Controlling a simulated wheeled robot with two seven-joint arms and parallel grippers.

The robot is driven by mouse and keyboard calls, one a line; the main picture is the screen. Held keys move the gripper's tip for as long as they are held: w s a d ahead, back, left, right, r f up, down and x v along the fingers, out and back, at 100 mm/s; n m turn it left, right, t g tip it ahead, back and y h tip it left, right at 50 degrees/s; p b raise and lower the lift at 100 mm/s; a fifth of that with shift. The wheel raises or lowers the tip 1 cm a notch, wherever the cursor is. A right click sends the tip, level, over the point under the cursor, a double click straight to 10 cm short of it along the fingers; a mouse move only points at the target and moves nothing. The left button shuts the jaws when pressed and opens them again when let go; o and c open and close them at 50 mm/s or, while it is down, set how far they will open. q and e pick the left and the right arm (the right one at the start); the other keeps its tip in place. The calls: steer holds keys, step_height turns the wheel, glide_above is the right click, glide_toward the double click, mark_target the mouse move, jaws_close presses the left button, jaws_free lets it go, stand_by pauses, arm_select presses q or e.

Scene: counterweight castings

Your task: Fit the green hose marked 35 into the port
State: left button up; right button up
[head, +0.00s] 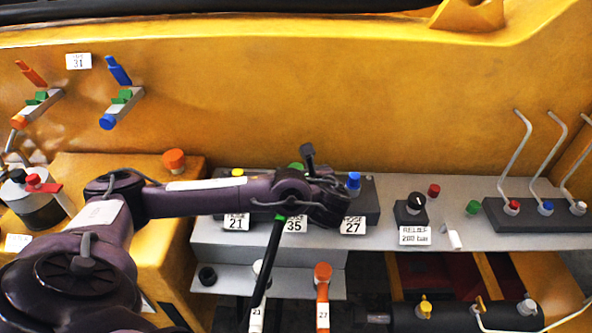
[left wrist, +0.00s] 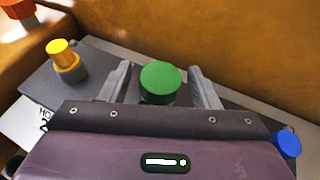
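My left gripper (head: 318,196) is over the port block, beside the label 35 (head: 294,226). In the left wrist view its two fingers (left wrist: 162,88) are apart, on either side of a green cap (left wrist: 160,78), with gaps visible. The green cap also shows in the head view (head: 296,166), partly behind my arm. The port under the cap is hidden. My right gripper is out of view.
A yellow cap (head: 238,172) near label 21 and a blue cap (head: 353,180) near label 27 flank the green one. An orange hose (head: 322,285) marked 27 stands below. A black knob (head: 416,202), levers (head: 520,160) and the yellow wall (head: 330,90) surround the block.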

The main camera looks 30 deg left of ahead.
arm_select(q)
steer(key=v, duration=0.5)
steer(key=shift+s+d+r, duration=0.15)
steer(key=shift+s+d, duration=0.05)
steer(key=shift+d, duration=0.1)
steer(key=shift+s+d+r+p, duration=0.2)
steer(key=shift+d+r+p, duration=0.2)
steer(key=shift+p, duration=0.35)
steer(key=shift+s+d+p, duration=0.4)
steer(key=shift+f, duration=0.1)
